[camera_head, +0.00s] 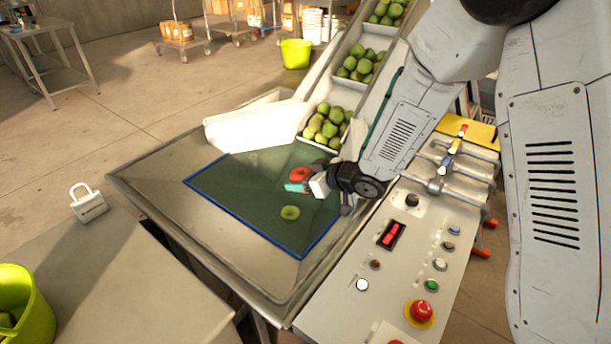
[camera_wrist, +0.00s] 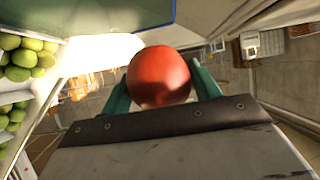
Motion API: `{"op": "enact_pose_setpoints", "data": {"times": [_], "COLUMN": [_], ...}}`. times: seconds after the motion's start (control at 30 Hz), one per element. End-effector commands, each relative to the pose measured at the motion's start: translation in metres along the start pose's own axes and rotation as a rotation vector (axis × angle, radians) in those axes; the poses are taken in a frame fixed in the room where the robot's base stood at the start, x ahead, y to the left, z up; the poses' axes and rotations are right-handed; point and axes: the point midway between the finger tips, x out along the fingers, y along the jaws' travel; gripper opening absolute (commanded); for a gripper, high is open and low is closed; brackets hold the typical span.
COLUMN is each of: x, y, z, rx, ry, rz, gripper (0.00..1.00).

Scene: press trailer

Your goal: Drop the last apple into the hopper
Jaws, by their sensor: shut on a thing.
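A red apple (camera_head: 300,174) is held in my gripper (camera_head: 297,187), above the dark green mat area of the metal table. In the wrist view the red apple (camera_wrist: 159,76) sits between the two green fingers of my gripper (camera_wrist: 160,88), which are shut on it. A sloped conveyor with white walls (camera_head: 313,86) carries several green apples (camera_head: 327,125) in compartments behind the panel. I cannot tell which part is the hopper.
A control panel (camera_head: 399,257) with a red stop button (camera_head: 420,311) stands right of the table. A white padlock-shaped object (camera_head: 88,203) rests on a grey surface at left. A green bucket (camera_head: 24,306) is at the lower left, another (camera_head: 296,53) on the floor behind.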

Motion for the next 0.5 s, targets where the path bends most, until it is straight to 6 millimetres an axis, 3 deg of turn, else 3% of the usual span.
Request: {"op": "enact_pose_setpoints", "data": {"times": [0.3, 0.5], "x": [0.017, 0.023], "y": [0.002, 0.002], "z": [0.034, 0.045], "rx": [0.004, 0.003], "ry": [-0.002, -0.001], "rz": [0.004, 0.005], "gripper": [0.35, 0.35]}}
